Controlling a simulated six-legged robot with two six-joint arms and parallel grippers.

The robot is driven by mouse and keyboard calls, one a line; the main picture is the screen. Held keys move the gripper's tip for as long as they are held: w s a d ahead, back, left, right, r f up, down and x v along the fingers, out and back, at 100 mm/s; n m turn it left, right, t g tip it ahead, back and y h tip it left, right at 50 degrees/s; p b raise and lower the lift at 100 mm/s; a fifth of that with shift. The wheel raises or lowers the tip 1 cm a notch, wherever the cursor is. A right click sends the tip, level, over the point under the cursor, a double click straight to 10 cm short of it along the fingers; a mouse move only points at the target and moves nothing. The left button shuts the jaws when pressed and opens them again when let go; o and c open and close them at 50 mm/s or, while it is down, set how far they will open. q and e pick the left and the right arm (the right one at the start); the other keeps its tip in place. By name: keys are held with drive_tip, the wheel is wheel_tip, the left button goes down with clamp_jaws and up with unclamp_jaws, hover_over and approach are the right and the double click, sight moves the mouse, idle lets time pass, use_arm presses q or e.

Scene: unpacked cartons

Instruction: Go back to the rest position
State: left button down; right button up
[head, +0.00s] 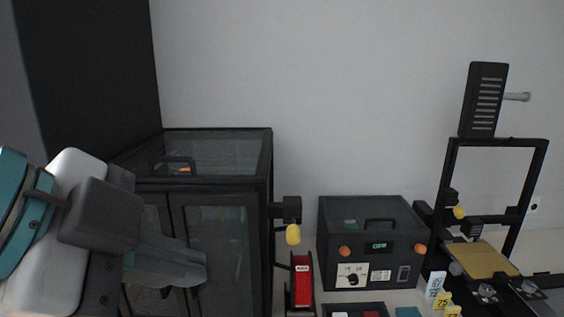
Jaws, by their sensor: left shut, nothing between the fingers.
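My left gripper (200,272) reaches in from the left side of the head view. Its grey fingers are together with nothing between them, in front of the doors of a dark glass-panelled cabinet (228,240). Whether the fingers touch the doors cannot be told. The left arm's teal and white links fill the lower left. My right gripper is not in view.
A black box with a small display (380,246) stands right of the cabinet. A red item in a holder (302,272) stands between them. A 3D printer with a tan bed (478,260) is at the right.

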use_arm(q)
drive_tip(key=w+d+f+n+g+y, duration=0.1)
drive_tip(key=w+d+f+n, duration=0.15)
drive_tip(key=w+f, duration=0.6)
drive_tip(key=w+d+f+n+g+y, duration=0.15)
drive_tip(key=w+d+f, duration=0.3)
drive_tip(key=f, duration=0.65)
drive_tip(key=w+a+f+n, duration=0.1)
drive_tip(key=w+f+n, duration=0.15)
drive_tip(key=f, duration=0.75)
drive_tip(key=w+a+f+n, duration=0.1)
drive_tip(key=a+f+n, duration=0.15)
drive_tip(key=f, duration=0.75)
drive_tip(key=s+a+f+n+g, duration=0.1)
drive_tip(key=s+f+n, duration=0.1)
drive_tip(key=f, duration=0.5)
drive_tip(key=s+a+f+n+g, duration=0.1)
drive_tip(key=s+a+f+n, duration=0.1)
drive_tip(key=f, duration=0.5)
drive_tip(key=s+a+f+n+g, duration=0.1)
drive_tip(key=s+f+n, duration=0.2)
drive_tip(key=s+f, duration=0.3)
drive_tip(key=s+a+f+n+g, duration=0.1)
drive_tip(key=s+a+f+n, duration=0.1)
drive_tip(key=s+f, duration=0.5)
drive_tip(key=shift+s+a+f+n, duration=0.3)
drive_tip(key=shift+s+n, duration=0.5)
drive_tip(key=shift+s, duration=0.45)
drive_tip(key=shift+r, duration=0.1)
